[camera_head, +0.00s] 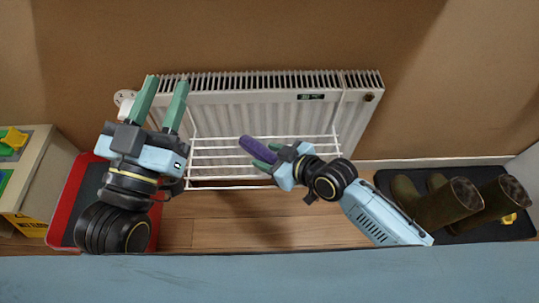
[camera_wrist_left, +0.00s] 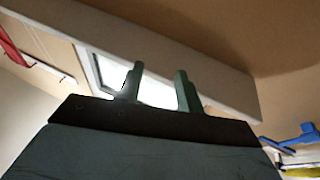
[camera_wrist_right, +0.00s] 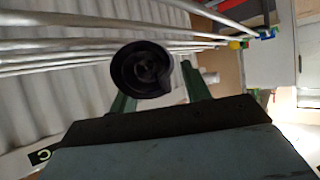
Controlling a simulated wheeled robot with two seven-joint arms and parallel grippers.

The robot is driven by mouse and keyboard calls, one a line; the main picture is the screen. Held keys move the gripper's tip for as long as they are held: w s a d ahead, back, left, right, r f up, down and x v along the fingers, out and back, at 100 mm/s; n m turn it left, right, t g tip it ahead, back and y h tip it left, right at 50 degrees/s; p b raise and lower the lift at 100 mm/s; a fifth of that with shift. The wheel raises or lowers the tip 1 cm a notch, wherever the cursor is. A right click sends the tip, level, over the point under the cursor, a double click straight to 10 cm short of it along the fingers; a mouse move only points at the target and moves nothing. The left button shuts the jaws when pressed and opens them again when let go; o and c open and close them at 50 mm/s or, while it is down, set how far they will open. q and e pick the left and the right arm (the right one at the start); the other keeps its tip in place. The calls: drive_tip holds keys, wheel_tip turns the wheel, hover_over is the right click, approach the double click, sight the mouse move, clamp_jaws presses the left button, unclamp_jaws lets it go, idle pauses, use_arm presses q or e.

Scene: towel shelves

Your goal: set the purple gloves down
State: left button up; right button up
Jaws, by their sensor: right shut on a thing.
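The purple gloves (camera_head: 258,148) show as one long narrow purple shape in the head view, over the white wire rack (camera_head: 215,151) in front of the radiator. My right gripper (camera_head: 266,157) is shut on them. In the right wrist view a dark round end (camera_wrist_right: 142,68) stands between my right fingers, with the rack bars behind it. I cannot tell whether the gloves touch the rack. My left gripper (camera_head: 167,84) is open and empty, in front of the radiator's left part; its fingers also show apart in the left wrist view (camera_wrist_left: 160,85).
A white radiator (camera_head: 235,105) stands against the brown wall. A red-edged tray (camera_head: 66,198) lies on the floor at left, beside a cabinet (camera_head: 33,165) with colored items. At right, boots (camera_head: 447,204) stand on a dark tray (camera_head: 475,233). The rack's visible bars look bare.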

drive_tip(key=o, duration=0.6)
drive_tip(key=shift+f, duration=0.1)
drive_tip(key=o, duration=0.4)
drive_tip(key=shift+o, duration=0.2)
